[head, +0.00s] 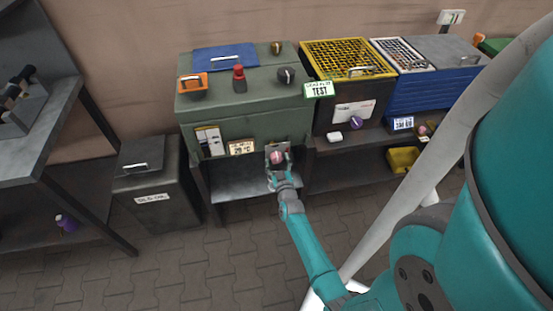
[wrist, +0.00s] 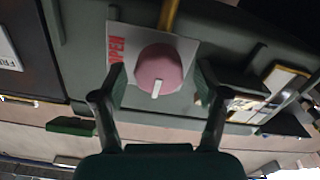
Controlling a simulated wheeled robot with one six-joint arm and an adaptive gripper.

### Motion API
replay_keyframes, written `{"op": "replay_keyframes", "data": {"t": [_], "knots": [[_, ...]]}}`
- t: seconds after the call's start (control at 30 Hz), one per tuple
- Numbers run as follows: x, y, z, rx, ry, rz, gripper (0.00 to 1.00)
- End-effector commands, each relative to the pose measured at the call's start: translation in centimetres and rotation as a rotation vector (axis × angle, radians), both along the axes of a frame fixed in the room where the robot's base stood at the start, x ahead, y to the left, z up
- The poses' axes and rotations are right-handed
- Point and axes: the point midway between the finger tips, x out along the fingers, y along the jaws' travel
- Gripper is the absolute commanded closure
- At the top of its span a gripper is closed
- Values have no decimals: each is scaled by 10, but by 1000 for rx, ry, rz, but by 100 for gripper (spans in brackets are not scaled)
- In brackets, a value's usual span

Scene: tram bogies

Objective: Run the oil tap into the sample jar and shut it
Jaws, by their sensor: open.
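The oil tap shows in the wrist view as a round pink knob (wrist: 159,68) with a white pointer mark. Behind it is a pale plate (wrist: 116,40) with red lettering that reads OPEN, and a brass-coloured rod runs above it. In the head view the knob (head: 277,157) is a small pink spot on the lower front of the green cabinet (head: 245,128). My gripper (wrist: 160,84) is open, with one finger on each side of the knob; I cannot tell whether they touch it. I cannot make out the sample jar in either view.
A dark lidded bin (head: 150,185) stands left of the green cabinet. A yellow-grated box (head: 348,60) and a blue box (head: 445,88) stand to the right on a dark bench. A yellow bin (head: 403,159) sits below. The paved floor in front is clear.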

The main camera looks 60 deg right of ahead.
Motion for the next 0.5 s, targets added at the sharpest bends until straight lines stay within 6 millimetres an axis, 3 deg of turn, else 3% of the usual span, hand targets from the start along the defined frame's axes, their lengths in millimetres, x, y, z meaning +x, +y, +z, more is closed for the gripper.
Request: {"op": "replay_keyframes", "data": {"t": [0.5], "knots": [[9, -11, 0, 0, 0, 0, 29]]}}
